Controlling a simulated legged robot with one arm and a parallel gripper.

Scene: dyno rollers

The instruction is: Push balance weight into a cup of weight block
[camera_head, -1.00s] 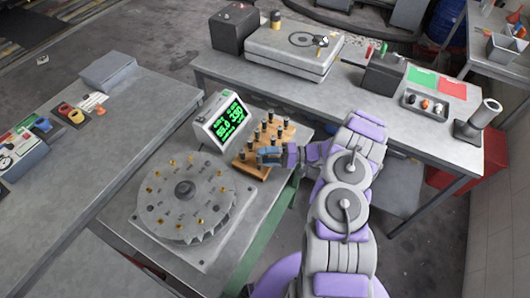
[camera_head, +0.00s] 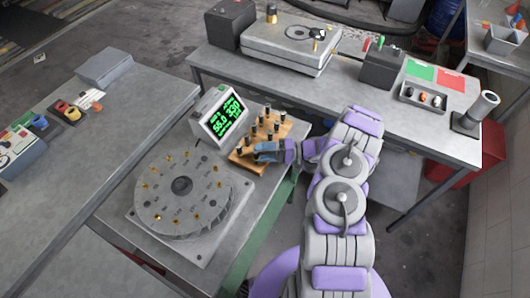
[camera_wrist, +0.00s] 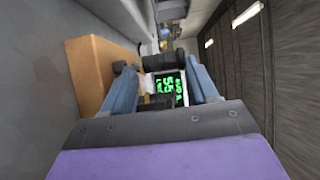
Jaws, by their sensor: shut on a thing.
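The wooden weight block (camera_head: 244,161) stands on the small grey table, with several dark-topped balance weights upright in it. My gripper (camera_head: 259,151) is low at the block's near right side. In the wrist view, my gripper (camera_wrist: 161,66) has its two blue fingers around a black cylindrical balance weight (camera_wrist: 163,60), and the wooden block (camera_wrist: 93,65) is at the left. Other black weight tops (camera_wrist: 128,78) show near the left finger. The lower end of the held weight and the cup under it are hidden, so I cannot tell how deep it sits.
A green-lit display (camera_head: 229,118) stands just behind the block. A round grey disc (camera_head: 183,210) with brass pieces is in front. Workbenches stand at the left (camera_head: 130,130) and back right (camera_head: 340,95). Open floor lies between the tables.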

